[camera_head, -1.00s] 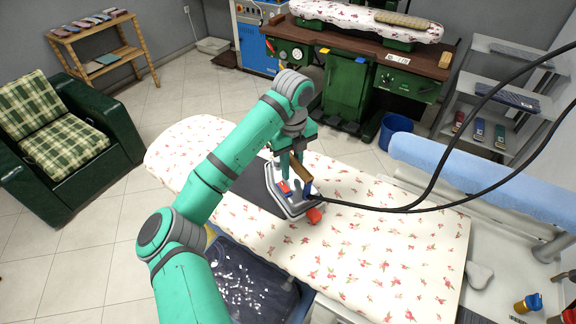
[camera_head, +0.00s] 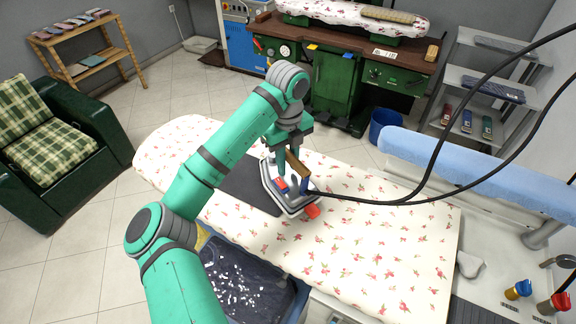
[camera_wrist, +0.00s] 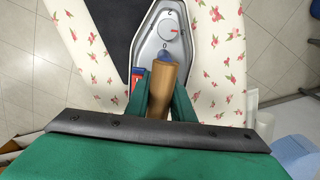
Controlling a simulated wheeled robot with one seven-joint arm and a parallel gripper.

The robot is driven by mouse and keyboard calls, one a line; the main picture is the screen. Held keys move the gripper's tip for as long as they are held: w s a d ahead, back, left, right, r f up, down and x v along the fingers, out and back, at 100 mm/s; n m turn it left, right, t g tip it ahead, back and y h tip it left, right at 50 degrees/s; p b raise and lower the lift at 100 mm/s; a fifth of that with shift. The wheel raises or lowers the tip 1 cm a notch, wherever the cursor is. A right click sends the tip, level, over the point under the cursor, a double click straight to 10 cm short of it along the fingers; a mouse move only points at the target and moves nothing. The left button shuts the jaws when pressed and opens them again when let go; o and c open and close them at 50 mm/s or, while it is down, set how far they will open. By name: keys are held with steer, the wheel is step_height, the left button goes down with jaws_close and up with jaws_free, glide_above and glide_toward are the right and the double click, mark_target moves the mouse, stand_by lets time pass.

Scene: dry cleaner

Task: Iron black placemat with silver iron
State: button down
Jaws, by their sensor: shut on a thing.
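The silver iron (camera_head: 275,195) is at the right end of the black placemat (camera_head: 248,184) on the floral ironing board (camera_head: 350,235). My gripper (camera_head: 293,160) is shut on the iron's brown handle. In the wrist view, the iron (camera_wrist: 146,42) shows its grey body and dial, and my gripper's fingers (camera_wrist: 158,92) lie on both sides of the handle. The placemat (camera_wrist: 100,22) shows to the left of the iron there. My arm hides part of the placemat in the head view. I cannot tell whether the soleplate touches the cloth.
A black cable (camera_head: 375,200) runs from the iron to the upper right. A dark bin with white bits (camera_head: 240,280) is below the board's front edge. A blue padded board (camera_head: 480,170) stands at the right.

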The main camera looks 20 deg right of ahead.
mark_target(287, 151)
steer(key=shift+r, duration=2.4)
steer(key=shift+r, duration=1.5)
